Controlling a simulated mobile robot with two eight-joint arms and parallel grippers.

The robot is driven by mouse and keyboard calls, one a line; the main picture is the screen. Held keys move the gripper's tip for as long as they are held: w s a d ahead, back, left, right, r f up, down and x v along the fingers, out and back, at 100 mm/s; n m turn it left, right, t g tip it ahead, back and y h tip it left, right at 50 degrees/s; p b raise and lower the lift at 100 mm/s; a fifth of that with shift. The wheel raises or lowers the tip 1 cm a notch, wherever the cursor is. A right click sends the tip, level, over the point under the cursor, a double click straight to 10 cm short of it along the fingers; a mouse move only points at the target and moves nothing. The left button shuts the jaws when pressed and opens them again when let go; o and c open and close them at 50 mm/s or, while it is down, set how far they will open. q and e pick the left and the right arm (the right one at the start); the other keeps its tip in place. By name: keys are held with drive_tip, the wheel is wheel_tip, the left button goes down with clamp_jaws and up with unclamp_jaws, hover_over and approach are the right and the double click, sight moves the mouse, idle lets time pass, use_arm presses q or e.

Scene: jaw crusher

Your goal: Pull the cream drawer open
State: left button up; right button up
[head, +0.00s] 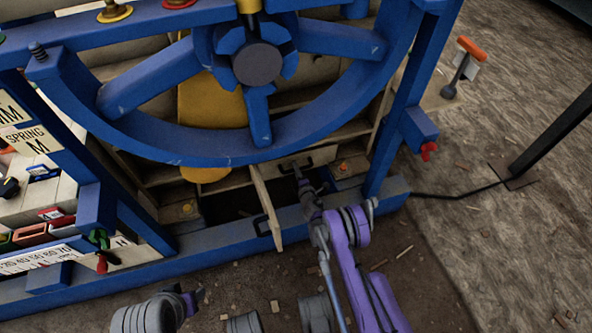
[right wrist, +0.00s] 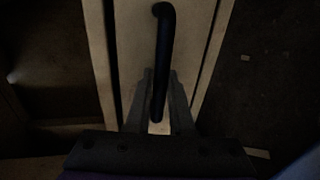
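The cream drawer (head: 319,157) is low in the blue machine frame, behind the big wheel, with its front seeming flush. Its dark bar handle (head: 288,168) stands out from the front. My right gripper (head: 299,178) is at this handle. In the right wrist view the black handle (right wrist: 165,45) runs down the cream front (right wrist: 195,40), and the grey fingers of my right gripper (right wrist: 160,85) lie close along both sides, seemingly shut on it. The picture is dark, so contact is hard to judge. My left gripper does not show.
The blue lower beam (head: 220,243) runs in front. The wheel (head: 150,135) hangs above. Brown floor (head: 440,270) lies open to the right.

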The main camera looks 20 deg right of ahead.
clamp_jaws()
idle(1.1)
